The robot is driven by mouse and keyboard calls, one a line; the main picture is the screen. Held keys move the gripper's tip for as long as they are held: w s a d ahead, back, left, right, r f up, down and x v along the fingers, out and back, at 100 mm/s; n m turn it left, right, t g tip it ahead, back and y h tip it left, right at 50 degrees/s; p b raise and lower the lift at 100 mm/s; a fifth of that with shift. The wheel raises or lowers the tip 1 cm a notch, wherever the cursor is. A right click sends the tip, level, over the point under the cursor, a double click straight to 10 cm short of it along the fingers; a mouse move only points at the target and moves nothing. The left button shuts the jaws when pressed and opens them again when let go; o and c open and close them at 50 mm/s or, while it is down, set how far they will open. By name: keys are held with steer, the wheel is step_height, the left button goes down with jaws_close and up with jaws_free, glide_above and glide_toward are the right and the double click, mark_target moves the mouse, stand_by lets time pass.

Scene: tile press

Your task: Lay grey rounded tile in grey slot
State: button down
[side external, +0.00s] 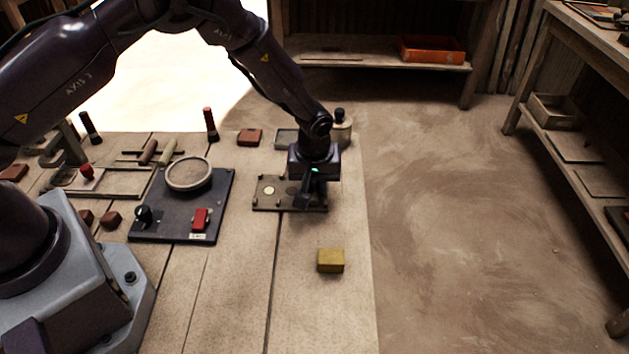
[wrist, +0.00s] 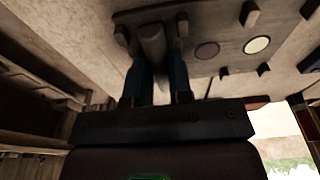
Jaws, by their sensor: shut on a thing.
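The slot board (side external: 263,204) is a dark plate with small posts on the table; it also shows in the wrist view (wrist: 225,68). A pale round spot (side external: 268,190) and a brownish one (side external: 292,191) show on it. My gripper (side external: 304,203) is low over the right end of the board, pointing down. In the wrist view my gripper (wrist: 152,32) is shut on the grey rounded tile (wrist: 151,50), which sits between its two fingers. The grey slot is not clearly visible, and I cannot tell whether the tile touches the board.
A dark press plate (side external: 180,224) with a round ring (side external: 188,174) and a red switch (side external: 201,218) lies left of the board. A yellow block (side external: 330,261) stands in front. A round container (side external: 341,130) is behind my gripper. The front table area is mostly clear.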

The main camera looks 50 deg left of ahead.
steer(key=shift+f, duration=0.15)
steer(key=c, duration=1)
jaws_free()
step_height(320, 180, up, 13)
steer(key=s+d, duration=0.1)
step_height(320, 180, up, 7)
steer(key=m, duration=0.1)
glide_above(314, 192)
steer(key=s+a, duration=0.2)
steer(key=s, duration=0.1)
steer(key=s+a+r+m+t+h, duration=0.2)
steer(key=s+a+r+m, duration=0.1)
steer(key=s+r, duration=0.55)
steer(key=shift+s+a+r+m+t+y, duration=0.15)
steer(key=shift+s+a+r+m+t, duration=0.55)
steer(key=shift+s, duration=1.6)
steer(key=shift+s+a+r+m+t+y, duration=0.15)
steer(key=shift+s+r+m, duration=0.9)
steer(key=shift+s, duration=1.3)
steer(key=shift+s+a+r+m+t+y, duration=0.1)
steer(key=shift+s+a+r+m+t, duration=0.55)
steer(key=shift+s, duration=1.65)
